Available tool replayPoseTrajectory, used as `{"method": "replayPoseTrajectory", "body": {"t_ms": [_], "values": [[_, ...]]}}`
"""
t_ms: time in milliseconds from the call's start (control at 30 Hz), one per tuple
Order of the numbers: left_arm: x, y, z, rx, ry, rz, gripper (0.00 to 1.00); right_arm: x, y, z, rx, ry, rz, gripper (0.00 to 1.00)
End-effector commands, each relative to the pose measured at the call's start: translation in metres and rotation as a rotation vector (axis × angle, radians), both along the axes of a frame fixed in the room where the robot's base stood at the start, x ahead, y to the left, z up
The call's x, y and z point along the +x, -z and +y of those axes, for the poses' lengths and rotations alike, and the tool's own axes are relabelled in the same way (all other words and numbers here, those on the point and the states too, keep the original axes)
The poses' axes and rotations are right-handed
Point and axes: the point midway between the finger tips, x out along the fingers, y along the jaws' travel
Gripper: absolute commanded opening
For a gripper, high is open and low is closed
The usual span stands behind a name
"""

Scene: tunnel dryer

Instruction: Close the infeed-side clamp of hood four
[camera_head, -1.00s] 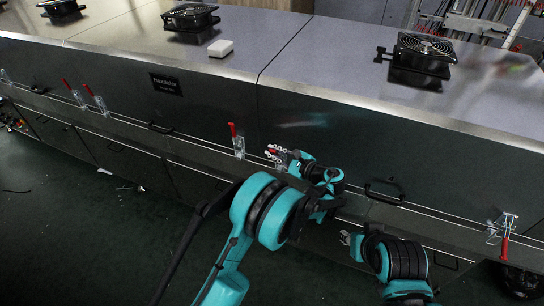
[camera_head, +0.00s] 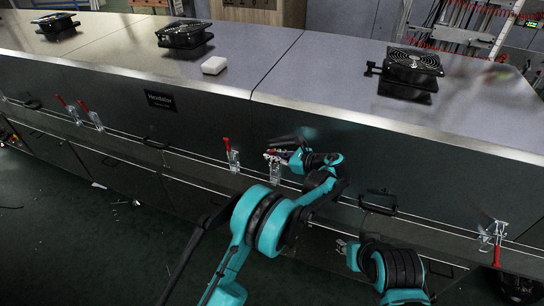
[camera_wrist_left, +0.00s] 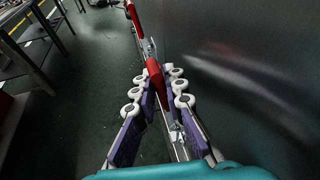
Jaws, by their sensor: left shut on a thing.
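The clamp (camera_head: 277,168) at the left end of the right-hand hood (camera_head: 400,165) is silver, low on the front panel near the rail. My left gripper (camera_head: 272,156) is at this clamp. In the left wrist view the two purple-padded fingers (camera_wrist_left: 155,98) are shut around its red handle (camera_wrist_left: 154,76). The silver clamp body (camera_wrist_left: 173,127) shows partly between the fingers. How far the handle is tilted is hard to tell, as the fingers cover much of it. My right gripper (camera_head: 346,246) is low in front of the panel, small and apart from any clamp.
A neighbouring clamp (camera_head: 232,156) with its red handle up stands close left of my left gripper. Another clamp (camera_head: 496,238) at right has its handle hanging down. A black pull handle (camera_head: 378,203) sticks out between. Fans and a white block (camera_head: 214,66) lie on top.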

Motion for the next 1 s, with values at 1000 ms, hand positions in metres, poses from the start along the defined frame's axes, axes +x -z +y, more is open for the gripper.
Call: {"method": "replayPoseTrajectory", "body": {"t_ms": [1000], "values": [[-0.013,-0.009,-0.023,0.0,0.005,0.0,0.33,0.0,0.0,0.0,0.0,0.0,0.0,0.34]]}}
